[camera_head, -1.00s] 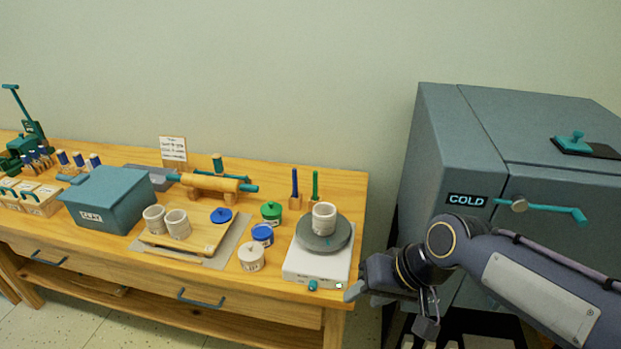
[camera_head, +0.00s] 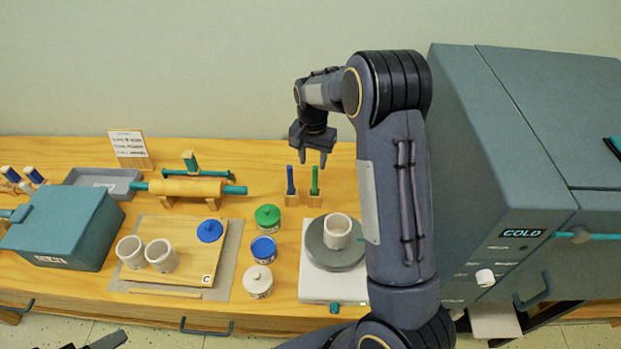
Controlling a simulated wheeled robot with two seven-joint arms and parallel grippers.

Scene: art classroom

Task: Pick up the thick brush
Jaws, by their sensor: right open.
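Two upright brush-like tools stand in small wooden blocks at the back of the table, a blue one (camera_head: 290,181) and a green one (camera_head: 314,181). They are close in size, and I cannot tell for sure which is the thick brush. My right gripper (camera_head: 313,158) is open and empty, pointing down just above and behind their tops, with no clear contact. A dark part at the bottom left edge (camera_head: 105,341) looks like the tip of my left gripper; its jaws cannot be made out.
A white pottery wheel (camera_head: 318,288) with a cup (camera_head: 337,231) stands in front of the brushes, partly behind my right arm. Green, blue and white jars (camera_head: 258,281) stand left of it. A rolling pin (camera_head: 185,187) lies further left. A grey kiln-like cabinet (camera_head: 500,150) stands right.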

